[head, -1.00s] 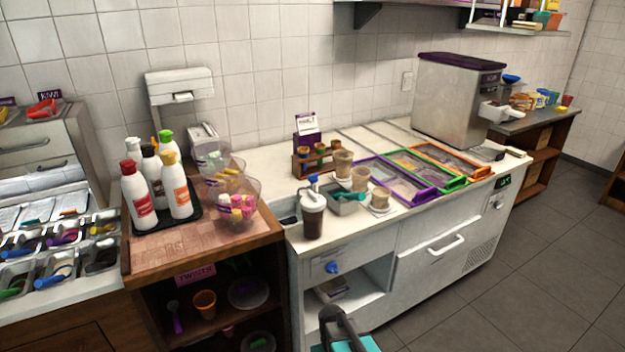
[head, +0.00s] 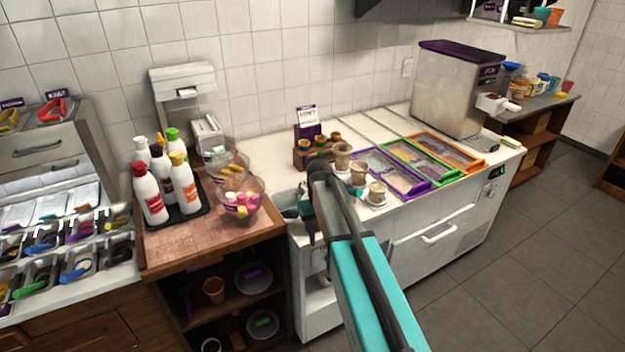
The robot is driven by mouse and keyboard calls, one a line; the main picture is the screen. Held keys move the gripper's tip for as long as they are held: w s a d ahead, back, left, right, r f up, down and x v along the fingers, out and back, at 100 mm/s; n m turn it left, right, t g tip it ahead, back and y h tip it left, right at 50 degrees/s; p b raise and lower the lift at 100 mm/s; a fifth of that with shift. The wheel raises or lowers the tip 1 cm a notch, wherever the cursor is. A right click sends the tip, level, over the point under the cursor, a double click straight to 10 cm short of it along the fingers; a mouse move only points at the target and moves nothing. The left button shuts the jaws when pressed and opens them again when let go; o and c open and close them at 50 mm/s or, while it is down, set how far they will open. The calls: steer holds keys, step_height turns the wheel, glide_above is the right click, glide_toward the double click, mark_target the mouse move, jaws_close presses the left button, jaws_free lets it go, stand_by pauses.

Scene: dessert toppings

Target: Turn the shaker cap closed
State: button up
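My arm reaches up from the bottom of the head view and bends down over the left end of the white counter. The dark, partly teal end of the arm, with my gripper (head: 308,232), is small and dark there; its fingers cannot be made out. The dark brown jar with a white and blue top, which looks like the shaker, stood at this spot in the earlier view. It is now hidden behind my arm, so its cap and any contact with my gripper cannot be seen.
Squeeze bottles (head: 183,190) stand on a black tray on the wooden counter (head: 190,245), left of my arm.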

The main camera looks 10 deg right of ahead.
steer(key=w+r+p, duration=0.1)
steer(key=w+r, duration=0.4)
steer(key=r, duration=0.8)
steer(key=w+r+n+p, duration=0.1)
steer(key=w+r, duration=0.5)
steer(key=r, duration=0.6)
steer(key=shift+r+t, duration=0.3)
steer(key=shift+r, duration=0.1)
steer(key=shift+f, duration=0.1)
steer(key=shift+s+f+b, duration=0.1)
steer(key=shift+f+b, duration=3.5)
steer(key=shift+f, duration=3.25)
